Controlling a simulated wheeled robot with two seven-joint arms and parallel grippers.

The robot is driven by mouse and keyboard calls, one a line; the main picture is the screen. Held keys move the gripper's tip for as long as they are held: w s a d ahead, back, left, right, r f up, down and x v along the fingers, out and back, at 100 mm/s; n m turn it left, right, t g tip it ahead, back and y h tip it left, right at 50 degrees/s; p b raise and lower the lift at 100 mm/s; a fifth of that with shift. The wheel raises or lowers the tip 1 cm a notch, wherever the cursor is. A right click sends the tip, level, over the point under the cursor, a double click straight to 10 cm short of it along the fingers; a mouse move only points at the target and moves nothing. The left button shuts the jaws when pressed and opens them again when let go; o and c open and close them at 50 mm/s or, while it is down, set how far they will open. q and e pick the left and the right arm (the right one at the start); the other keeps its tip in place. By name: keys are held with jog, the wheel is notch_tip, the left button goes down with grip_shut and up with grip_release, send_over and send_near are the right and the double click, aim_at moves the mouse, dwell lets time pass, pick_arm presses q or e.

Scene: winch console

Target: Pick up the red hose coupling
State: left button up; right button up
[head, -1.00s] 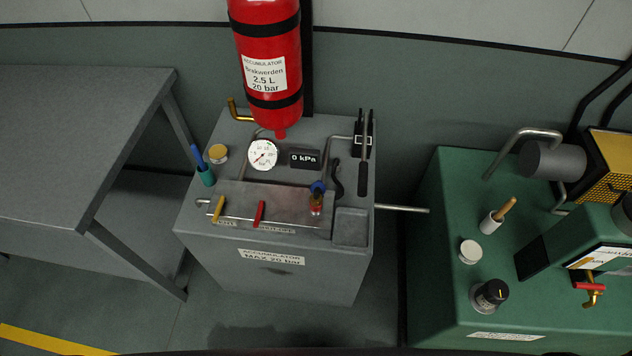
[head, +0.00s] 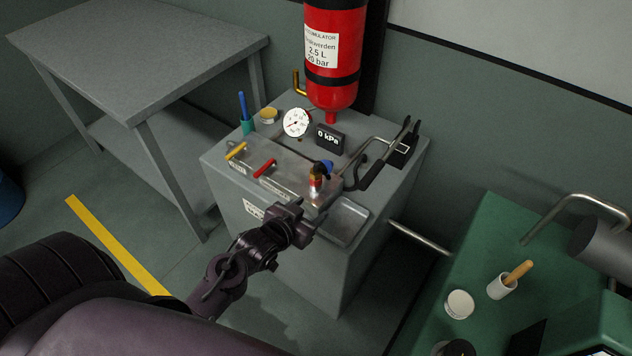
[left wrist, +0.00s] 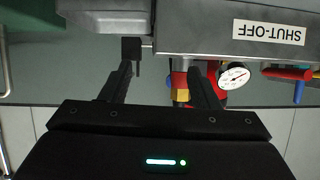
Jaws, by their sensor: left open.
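The red hose coupling (head: 315,186) stands upright at the front right of the steel panel on the grey accumulator console, with brass and a blue part at its top. My left gripper (head: 298,217) is open and empty in front of and below the coupling, near the console's front edge, apart from it. In the left wrist view my open left gripper (left wrist: 160,58) points toward the console, which looks upside down. Red and yellow parts show partly behind one finger there; I cannot tell for certain which is the coupling. My right gripper is not in view.
A red accumulator cylinder (head: 333,55) rises behind the pressure gauge (head: 296,122). Red (head: 265,168) and yellow (head: 236,151) levers lie left of the coupling; a black-handled lever (head: 372,172) stands close right. An empty recessed tray (head: 345,222) is at front right. A grey table (head: 140,50) stands left.

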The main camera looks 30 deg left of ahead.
aim_at(312, 179)
pick_arm(q)
jog(key=shift+w+a+r+t, duration=0.65)
jog(key=shift+a+r+t, duration=0.15)
jog(key=shift+t, duration=0.3)
jog(key=t, duration=0.1)
jog(key=a+t+h, duration=0.1)
jog(key=a, duration=0.1)
jog(key=shift+w+r+t, duration=0.3)
jog(key=shift+r+t, duration=0.1)
jog(key=w, duration=0.2)
jog(key=w+p, duration=0.1)
jog(key=w, duration=0.2)
jog(key=w+d, duration=0.1)
jog(key=w, duration=0.1)
jog(key=shift+w+f, duration=0.15)
jog(key=shift+w, duration=0.05)
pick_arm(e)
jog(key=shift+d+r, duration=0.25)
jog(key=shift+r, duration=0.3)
pick_arm(q)
jog(key=shift+c, duration=0.2)
jog(key=c, duration=0.9)
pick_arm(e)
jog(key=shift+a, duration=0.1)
